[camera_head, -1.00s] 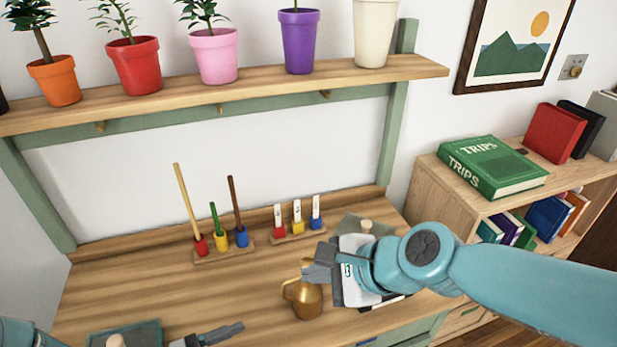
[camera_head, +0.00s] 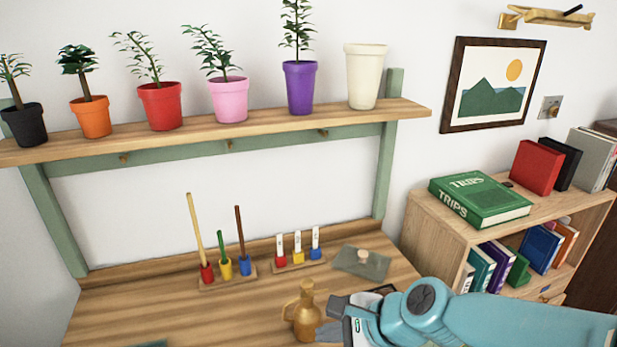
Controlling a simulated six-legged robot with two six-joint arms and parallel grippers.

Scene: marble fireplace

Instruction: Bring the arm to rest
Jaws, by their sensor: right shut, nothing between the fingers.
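My left arm and gripper are out of view.
Above, a shelf (camera_head: 270,130) holds potted plants. A bookcase (camera_head: 440,230) with a green book (camera_head: 480,199) stands right. The desk's left part looks clear.

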